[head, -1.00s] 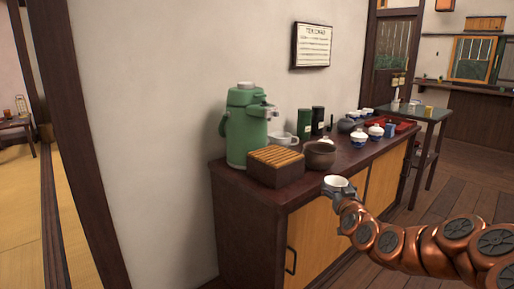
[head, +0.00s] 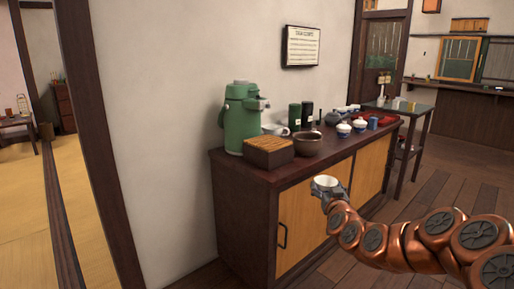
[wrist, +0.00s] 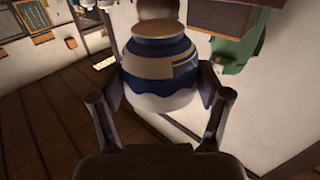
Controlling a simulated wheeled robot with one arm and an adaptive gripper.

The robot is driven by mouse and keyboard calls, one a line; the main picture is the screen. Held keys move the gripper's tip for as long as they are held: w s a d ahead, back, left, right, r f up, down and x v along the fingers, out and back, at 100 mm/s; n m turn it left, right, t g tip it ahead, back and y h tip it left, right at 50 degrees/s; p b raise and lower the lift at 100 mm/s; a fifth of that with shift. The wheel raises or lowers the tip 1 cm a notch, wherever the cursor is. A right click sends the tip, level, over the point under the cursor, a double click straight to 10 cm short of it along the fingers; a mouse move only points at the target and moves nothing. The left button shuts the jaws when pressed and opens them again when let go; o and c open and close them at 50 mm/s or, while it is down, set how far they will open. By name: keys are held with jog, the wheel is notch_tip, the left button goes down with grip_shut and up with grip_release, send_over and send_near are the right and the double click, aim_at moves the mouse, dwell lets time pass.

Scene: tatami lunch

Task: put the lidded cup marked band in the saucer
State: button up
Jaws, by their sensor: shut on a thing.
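My gripper (wrist: 160,105) is shut on a white cup with a blue band (wrist: 160,75). The cup fills the middle of the wrist view between the two fingers. In the head view the held cup (head: 326,183) shows as a small pale cup in front of the cabinet's front edge, off the counter. I cannot tell whether it has a lid. Two white and blue lidded cups (head: 343,130) (head: 359,126) stand on the counter toward its right end. I cannot make out a saucer for certain.
The dark cabinet top (head: 262,176) holds a green air pot (head: 242,120), a wooden box (head: 268,155), a brown bowl (head: 307,145), dark canisters (head: 307,115) and a red tray (head: 387,120). A glass-topped side table (head: 420,111) stands beyond. Wooden floor is free at the right.

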jog(key=a, duration=0.5)
notch_tip(320, 180, up, 33)
jog(key=p, duration=3.3)
jog(key=shift+d, duration=0.2)
